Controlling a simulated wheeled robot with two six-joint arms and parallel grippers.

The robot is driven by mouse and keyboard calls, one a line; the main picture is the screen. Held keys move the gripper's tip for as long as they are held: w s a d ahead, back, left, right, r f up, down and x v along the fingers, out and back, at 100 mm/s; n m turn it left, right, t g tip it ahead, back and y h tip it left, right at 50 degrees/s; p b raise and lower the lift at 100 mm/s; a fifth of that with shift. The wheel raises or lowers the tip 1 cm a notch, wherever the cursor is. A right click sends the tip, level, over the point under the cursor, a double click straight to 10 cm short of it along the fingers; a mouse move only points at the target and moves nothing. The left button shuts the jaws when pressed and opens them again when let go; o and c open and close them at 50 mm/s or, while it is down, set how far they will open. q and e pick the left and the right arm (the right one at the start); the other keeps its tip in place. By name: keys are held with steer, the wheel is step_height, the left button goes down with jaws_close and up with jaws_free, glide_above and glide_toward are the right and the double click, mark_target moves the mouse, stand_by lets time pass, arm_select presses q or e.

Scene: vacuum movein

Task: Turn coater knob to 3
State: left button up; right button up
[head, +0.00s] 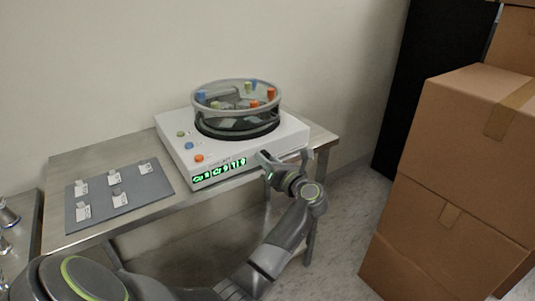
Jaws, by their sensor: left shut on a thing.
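The coater (174,148) is a white box with a round, clear-walled chamber (237,126) on top. Its front has a green lit display (219,171) whose characters are too small to read surely. My left gripper (267,164) is at the right part of the coater's front face, right of the display. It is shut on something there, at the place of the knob. The knob itself is hidden by the gripper, so its setting cannot be seen. My right gripper is not in view.
The coater stands on a metal table (85,160) against a wall. A grey mat (148,190) with several small labelled pieces lies at left. Stacked cardboard boxes (455,150) stand close on the right, with floor between them and the table.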

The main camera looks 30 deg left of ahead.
arm_select(q)
steer(key=m+p, duration=0.1)
steer(key=p, duration=0.1)
steer(key=m+p, duration=0.2)
steer(key=shift+r+m, duration=0.25)
steer(key=shift+m, duration=0.05)
steer(key=shift+f+m+p, duration=0.15)
steer(key=shift+m+p, duration=1.05)
steer(key=shift+m, duration=0.2)
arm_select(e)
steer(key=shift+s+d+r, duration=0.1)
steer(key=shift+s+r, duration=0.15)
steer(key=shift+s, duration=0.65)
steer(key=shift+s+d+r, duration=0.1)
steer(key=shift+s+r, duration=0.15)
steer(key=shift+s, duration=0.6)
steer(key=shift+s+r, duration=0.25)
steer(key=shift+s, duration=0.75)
arm_select(q)
steer(key=o, duration=1)
steer(key=shift+c, duration=0.2)
